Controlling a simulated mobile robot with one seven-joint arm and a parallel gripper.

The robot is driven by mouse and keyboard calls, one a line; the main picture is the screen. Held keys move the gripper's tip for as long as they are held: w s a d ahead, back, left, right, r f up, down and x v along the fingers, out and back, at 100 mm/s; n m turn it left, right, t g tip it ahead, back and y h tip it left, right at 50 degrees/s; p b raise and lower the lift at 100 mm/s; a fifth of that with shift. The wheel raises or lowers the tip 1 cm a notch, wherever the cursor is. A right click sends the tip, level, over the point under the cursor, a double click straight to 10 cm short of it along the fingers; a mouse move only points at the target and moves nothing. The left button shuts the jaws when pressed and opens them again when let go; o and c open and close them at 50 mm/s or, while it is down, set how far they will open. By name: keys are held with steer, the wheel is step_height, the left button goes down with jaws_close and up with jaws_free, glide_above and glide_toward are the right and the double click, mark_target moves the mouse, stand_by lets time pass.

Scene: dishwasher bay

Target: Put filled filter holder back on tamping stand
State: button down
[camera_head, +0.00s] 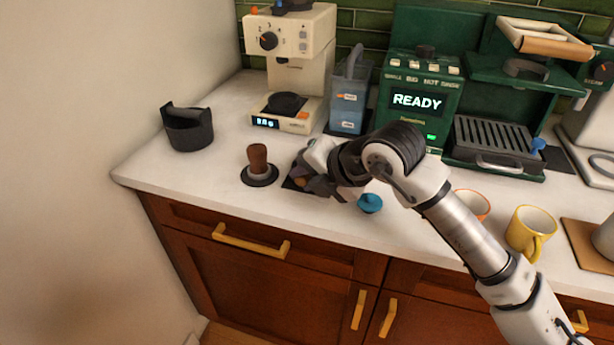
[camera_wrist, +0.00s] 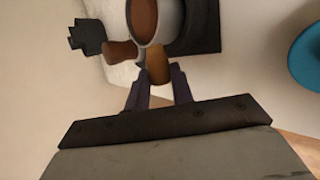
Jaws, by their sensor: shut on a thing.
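The filter holder shows in the wrist view as a pale round basket (camera_wrist: 169,22) full of brown coffee, with a wooden handle (camera_wrist: 157,66). My gripper (camera_wrist: 158,76) is shut on this handle, one dark finger on each side. The basket overlaps the black square tamping stand (camera_wrist: 205,35); I cannot tell whether it rests on it or hangs above it. In the head view my gripper (camera_head: 308,180) is low over the dark stand (camera_head: 291,185) and hides most of the holder.
A brown-handled tamper (camera_head: 258,160) stands on a black disc just left of the stand. A blue object (camera_head: 370,203) is close on the right. A black open container (camera_head: 188,128) stands at the left; a cream grinder (camera_head: 290,50) and a blue-grey container (camera_head: 348,100) are behind. The front-left counter is clear.

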steer(key=shift+f+b, duration=0.25)
steer(key=shift+b, duration=0.05)
stand_by(0.4)
steer(key=c, duration=1.1)
jaws_free()
steer(key=b+v, duration=0.2)
steer(key=v, duration=1.2)
steer(key=shift+w, duration=0.1)
